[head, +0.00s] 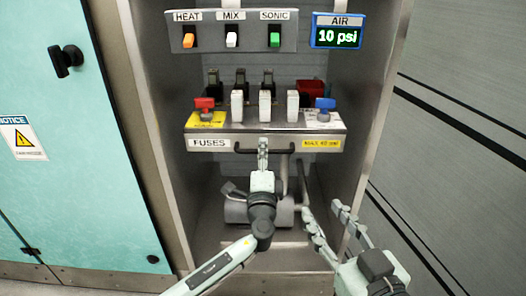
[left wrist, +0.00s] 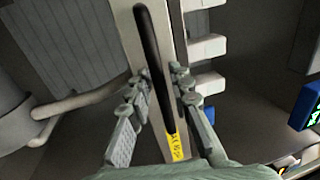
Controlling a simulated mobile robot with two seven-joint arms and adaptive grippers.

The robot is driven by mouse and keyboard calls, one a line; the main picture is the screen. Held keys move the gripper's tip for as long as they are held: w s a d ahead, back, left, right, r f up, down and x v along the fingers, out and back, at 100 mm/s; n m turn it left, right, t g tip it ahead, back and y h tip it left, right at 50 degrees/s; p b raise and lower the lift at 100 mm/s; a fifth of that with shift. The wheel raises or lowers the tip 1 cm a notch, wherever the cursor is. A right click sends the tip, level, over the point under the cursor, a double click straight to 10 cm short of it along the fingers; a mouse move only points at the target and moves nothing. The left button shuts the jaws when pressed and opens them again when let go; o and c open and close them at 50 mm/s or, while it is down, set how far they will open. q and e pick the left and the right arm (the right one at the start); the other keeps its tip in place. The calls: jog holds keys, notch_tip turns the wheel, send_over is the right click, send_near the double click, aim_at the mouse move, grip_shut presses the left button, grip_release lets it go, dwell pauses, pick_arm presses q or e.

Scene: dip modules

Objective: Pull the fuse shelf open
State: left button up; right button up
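The fuse shelf (head: 230,143) is a metal shelf labelled FUSES in the open cabinet bay, with a long black handle (head: 285,149) across its front. My left gripper (head: 263,145) is at the middle of this handle. In the left wrist view, the black handle (left wrist: 152,50) runs between the two fingers of the left gripper (left wrist: 158,83), which stand apart on either side of it with gaps visible. My right gripper (head: 323,207) is open and empty, lower and to the right, in front of the bay's lower part.
On the shelf stand white fuses (head: 265,106), a red knob (head: 204,104) and a blue knob (head: 325,104). Above are a switch panel (head: 232,43) and an air display (head: 338,31). A grey cylinder (head: 237,211) with pipes lies below. Bay walls close both sides.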

pick_arm(q)
jog(key=shift+c, duration=0.2)
grip_shut()
jog(key=shift+f, duration=0.1)
